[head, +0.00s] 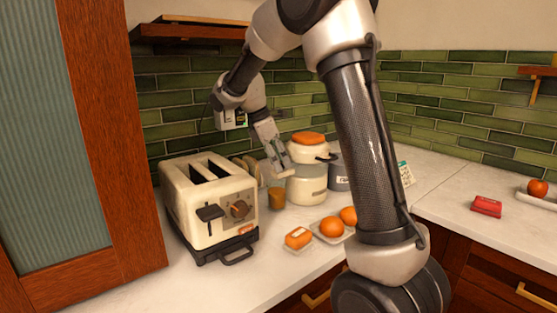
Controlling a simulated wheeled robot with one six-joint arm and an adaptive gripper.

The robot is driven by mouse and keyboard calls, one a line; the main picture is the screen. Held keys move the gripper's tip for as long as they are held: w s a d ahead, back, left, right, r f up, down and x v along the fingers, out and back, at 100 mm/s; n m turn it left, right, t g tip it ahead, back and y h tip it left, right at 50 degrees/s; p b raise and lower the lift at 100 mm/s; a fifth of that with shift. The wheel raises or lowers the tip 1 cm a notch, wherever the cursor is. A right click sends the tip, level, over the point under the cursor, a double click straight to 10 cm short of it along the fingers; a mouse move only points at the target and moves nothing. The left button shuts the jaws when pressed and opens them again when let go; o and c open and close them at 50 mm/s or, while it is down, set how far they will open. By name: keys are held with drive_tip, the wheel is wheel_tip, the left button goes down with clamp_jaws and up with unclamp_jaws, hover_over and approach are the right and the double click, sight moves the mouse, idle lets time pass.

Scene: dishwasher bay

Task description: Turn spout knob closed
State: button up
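I cannot make out a spout or a spout knob; part of the pot is hidden behind my gripper. My gripper (284,170) is at the pot's upper left side, pointing down and to the right. Whether it touches the pot, and whether its fingers are open or shut, is too small to tell.
A cream toaster (196,206) with a lever and brown knob stands left. A small brown jar (276,198) and grey container (339,173) flank the pot.

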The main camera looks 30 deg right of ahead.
drive_tip(key=v, duration=1.2)
idle(0.3)
wheel_tip(320, 180, down, 5)
drive_tip(key=s+a+m+y, duration=0.1)
drive_tip(key=s+m, duration=0.1)
drive_tip(key=m, duration=0.3)
drive_tip(key=s+d+f+m+t+y, duration=0.1)
drive_tip(key=s+m, duration=0.4)
drive_tip(key=s, duration=0.9)
drive_tip(key=s+d+f+m+t+y, duration=0.1)
drive_tip(key=s+d+m+t, duration=0.3)
drive_tip(key=s, duration=1)
drive_tip(key=shift+s+m+y, duration=0.35)
drive_tip(key=shift+m+y, duration=0.35)
drive_tip(key=shift+m, duration=0.1)
drive_tip(key=shift+f, duration=0.1)
